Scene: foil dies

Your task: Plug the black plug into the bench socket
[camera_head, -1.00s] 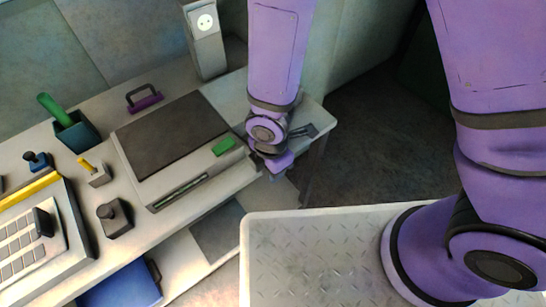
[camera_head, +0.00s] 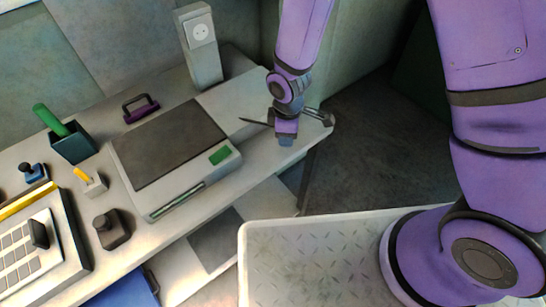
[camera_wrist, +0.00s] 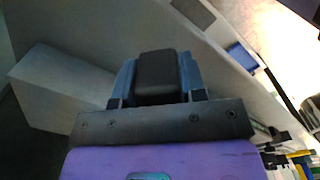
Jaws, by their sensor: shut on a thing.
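The bench socket (camera_head: 201,33) is a white face with a round outlet on a grey post (camera_head: 206,64) at the back of the bench. My gripper (camera_head: 286,141) is right of and nearer than the post, over the right end of the bench. In the wrist view my gripper (camera_wrist: 158,80) has its blue-grey fingers shut on a black block, the black plug (camera_wrist: 157,72). The plug is apart from the socket. Its pins are not visible, and I cannot make the plug out in the head view.
A grey device with a dark top (camera_head: 168,142) lies left of my gripper. A purple handle (camera_head: 141,108), a teal cup (camera_head: 73,144) and a black knob block (camera_head: 110,229) stand farther left. A dark pointed item (camera_head: 254,122) shows beside my gripper. The bench (camera_head: 239,100) is clear near the post.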

